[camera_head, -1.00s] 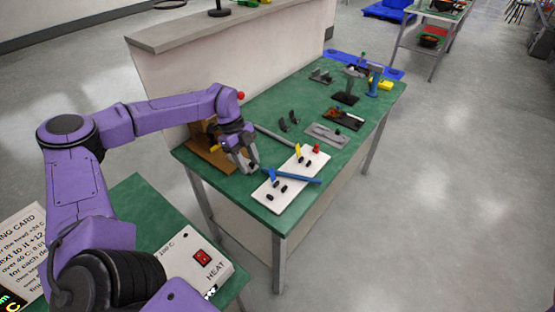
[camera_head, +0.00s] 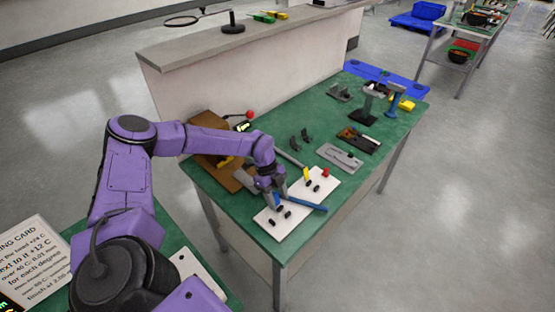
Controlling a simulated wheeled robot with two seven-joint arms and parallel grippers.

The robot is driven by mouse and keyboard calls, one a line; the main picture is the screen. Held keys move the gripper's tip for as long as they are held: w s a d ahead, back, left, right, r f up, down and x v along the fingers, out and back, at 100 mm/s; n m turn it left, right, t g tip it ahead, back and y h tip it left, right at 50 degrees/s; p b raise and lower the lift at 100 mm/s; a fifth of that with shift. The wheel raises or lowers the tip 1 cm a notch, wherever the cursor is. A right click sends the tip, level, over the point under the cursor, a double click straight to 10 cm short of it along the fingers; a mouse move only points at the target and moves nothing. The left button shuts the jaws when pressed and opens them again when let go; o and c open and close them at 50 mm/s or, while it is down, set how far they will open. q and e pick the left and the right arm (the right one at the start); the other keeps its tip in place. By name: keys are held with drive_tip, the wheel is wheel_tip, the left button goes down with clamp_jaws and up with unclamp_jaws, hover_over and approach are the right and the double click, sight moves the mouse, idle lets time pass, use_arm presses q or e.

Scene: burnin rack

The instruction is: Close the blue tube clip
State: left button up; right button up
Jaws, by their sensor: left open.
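A white board (camera_head: 297,211) lies near the front edge of the green bench. It carries small black parts, a yellow upright piece (camera_head: 306,173), a red piece (camera_head: 325,172) and a long blue bar (camera_head: 311,204) lying across its right edge. A small blue upright piece, which looks like the blue tube clip (camera_head: 277,198), stands near the board's left part, largely covered by my gripper. My left gripper (camera_head: 276,193) is open and points down at this clip; I cannot tell whether it touches it. My right gripper is not in view.
A brown wooden stand (camera_head: 213,157) is beside my forearm, with a red ball (camera_head: 250,115) behind it. A grey plate (camera_head: 339,158), a dark tray (camera_head: 358,140) and upright holders (camera_head: 367,104) stand further back. A low wall (camera_head: 235,75) runs behind the bench.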

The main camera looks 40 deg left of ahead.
use_arm(q)
drive_tip(key=shift+s+r, duration=0.2)
drive_tip(key=shift+s, duration=0.1)
drive_tip(key=c, duration=0.5)
clamp_jaws()
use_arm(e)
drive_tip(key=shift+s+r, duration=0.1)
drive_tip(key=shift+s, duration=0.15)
